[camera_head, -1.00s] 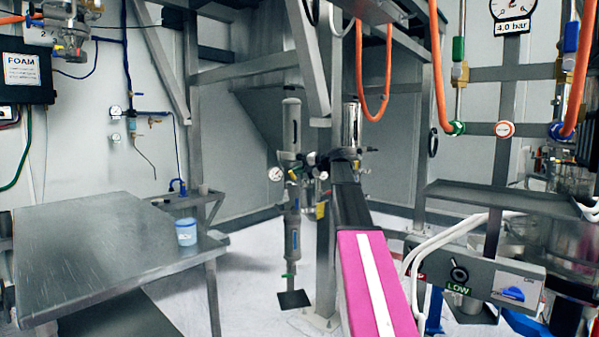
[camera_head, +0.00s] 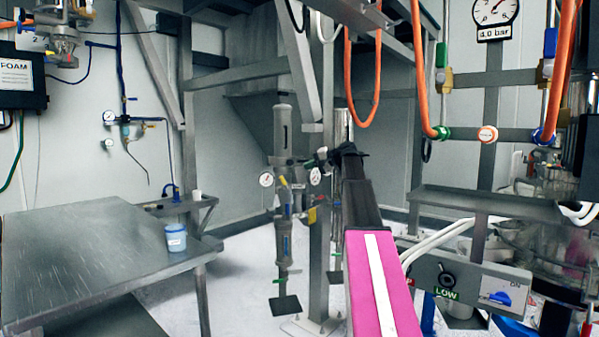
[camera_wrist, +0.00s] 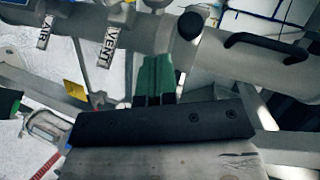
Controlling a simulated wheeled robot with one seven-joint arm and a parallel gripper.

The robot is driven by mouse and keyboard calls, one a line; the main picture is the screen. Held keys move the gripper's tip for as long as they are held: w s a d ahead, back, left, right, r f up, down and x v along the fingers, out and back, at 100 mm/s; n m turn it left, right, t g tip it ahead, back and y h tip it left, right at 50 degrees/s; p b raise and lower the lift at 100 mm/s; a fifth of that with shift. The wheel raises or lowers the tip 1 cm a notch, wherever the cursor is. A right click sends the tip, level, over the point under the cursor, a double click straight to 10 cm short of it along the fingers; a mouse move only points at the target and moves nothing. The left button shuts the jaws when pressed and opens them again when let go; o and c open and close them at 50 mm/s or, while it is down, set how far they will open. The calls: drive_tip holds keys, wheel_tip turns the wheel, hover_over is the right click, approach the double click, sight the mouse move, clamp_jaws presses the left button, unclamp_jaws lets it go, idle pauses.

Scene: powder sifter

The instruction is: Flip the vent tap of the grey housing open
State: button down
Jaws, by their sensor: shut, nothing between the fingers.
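The grey housing (camera_head: 283,130) stands upright on a frame mid-picture in the head view, with small gauges and fittings around its lower part. In the wrist view the grey housing (camera_wrist: 150,30) runs across the top, with an AIR tag and a VENT tag (camera_wrist: 110,43) hanging from it. Thin metal parts sit near the VENT tag; I cannot tell which is the vent tap. My gripper's green fingers (camera_wrist: 156,68) are together and empty, pointing at the housing just right of the VENT tag. Contact cannot be told. In the head view my black gripper (camera_head: 328,154) is beside the housing's right side.
A black handle (camera_wrist: 255,45) and a round black knob (camera_wrist: 188,25) are on the housing near my fingers. A steel table (camera_head: 90,250) with a blue tub (camera_head: 176,238) is at left. Orange hoses (camera_head: 418,70) hang at right above a grey control box (camera_head: 470,280).

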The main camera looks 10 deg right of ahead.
sight(283, 180)
drive_tip(key=shift+v, duration=1.9)
drive_tip(key=shift+r, duration=0.2)
drive_tip(key=s+a+f+m+t+h, duration=0.1)
drive_tip(key=s+a+m+t+h, duration=0.1)
drive_tip(key=s+t+h, duration=0.1)
drive_tip(key=s+t, duration=0.1)
drive_tip(key=s, duration=0.1)
drive_tip(key=shift+s+a+f+t+h, duration=0.25)
drive_tip(key=shift+s+a+t+h, duration=0.05)
drive_tip(key=shift+s+a+h, duration=0.1)
drive_tip(key=shift+w, duration=0.1)
drive_tip(key=s+a+f+x, duration=0.1)
drive_tip(key=a+x, duration=0.1)
drive_tip(key=x, duration=1)
drive_tip(key=shift+a+f, duration=0.2)
drive_tip(key=shift+f, duration=0.05)
